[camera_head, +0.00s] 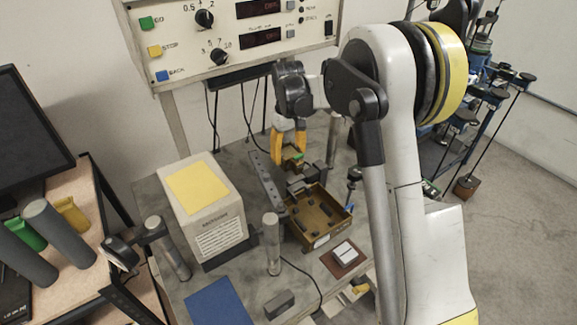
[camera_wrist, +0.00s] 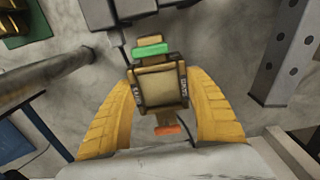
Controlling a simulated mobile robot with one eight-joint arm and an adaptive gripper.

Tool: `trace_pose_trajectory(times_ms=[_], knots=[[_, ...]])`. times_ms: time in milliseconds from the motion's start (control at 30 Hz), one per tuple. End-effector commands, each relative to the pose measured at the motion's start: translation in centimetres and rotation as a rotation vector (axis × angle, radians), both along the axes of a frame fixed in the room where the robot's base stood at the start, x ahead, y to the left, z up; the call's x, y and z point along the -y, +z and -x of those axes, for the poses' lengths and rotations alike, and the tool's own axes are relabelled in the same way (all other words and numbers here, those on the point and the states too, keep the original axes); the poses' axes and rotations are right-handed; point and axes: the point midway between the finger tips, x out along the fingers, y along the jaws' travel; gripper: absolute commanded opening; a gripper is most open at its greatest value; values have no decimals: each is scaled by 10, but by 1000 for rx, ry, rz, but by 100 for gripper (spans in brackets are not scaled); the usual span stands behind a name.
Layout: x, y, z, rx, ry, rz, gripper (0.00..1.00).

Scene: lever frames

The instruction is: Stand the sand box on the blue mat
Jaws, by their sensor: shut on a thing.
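The sand box (camera_wrist: 160,86) is a small tan block with lettering on its sides, a green strip at one end and an orange tab at the other. My gripper (camera_wrist: 160,95) has its yellow fingers on either side of it, shut on it. In the head view my gripper (camera_head: 290,148) points down at the back of the bench, with the box (camera_head: 292,154) between its fingertips, partly hidden. The blue mat (camera_head: 218,303) lies bare at the bench's front left, well away from the gripper.
A brown tray (camera_head: 342,232) with dark parts stands near the gripper. A perforated grey bar (camera_head: 268,180), a white box with a yellow top (camera_head: 205,215) and a grey post (camera_head: 271,245) stand between gripper and mat. A dark grey block (camera_head: 279,304) lies right of the mat.

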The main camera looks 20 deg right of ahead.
Motion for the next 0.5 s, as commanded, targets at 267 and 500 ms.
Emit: trace_pose_trajectory(times_ms=[267, 500], knots=[[0, -36, 0, 0, 0, 0, 19], [0, -43, 0, 0, 0, 0, 19]])
